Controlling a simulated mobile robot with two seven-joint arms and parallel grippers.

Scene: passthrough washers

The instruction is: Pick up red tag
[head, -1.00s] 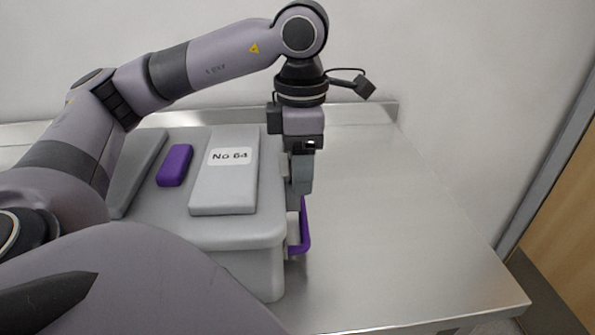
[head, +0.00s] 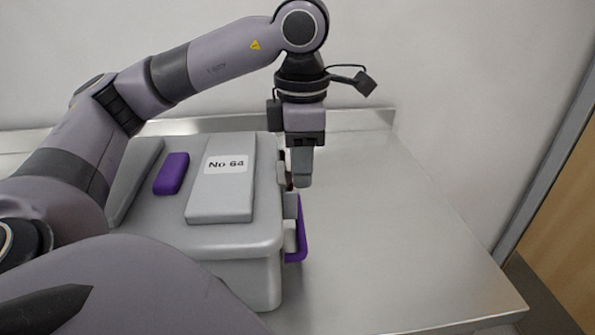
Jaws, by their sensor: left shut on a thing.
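My left gripper (head: 294,180) points down beside the right side of the grey box (head: 190,240), just above the box's side latch and purple handle (head: 302,232). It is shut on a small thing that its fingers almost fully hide. Only a thin dark red sliver, the red tag (head: 289,187), shows at the fingertips. I cannot make out the tag's shape or whether it still touches the box. My right gripper is not in view.
The grey box has a raised panel labelled "No 64" (head: 222,190) and a purple block (head: 171,173) on top. It stands on a metal table (head: 390,230) that is bare to the right. A wall (head: 450,70) rises behind.

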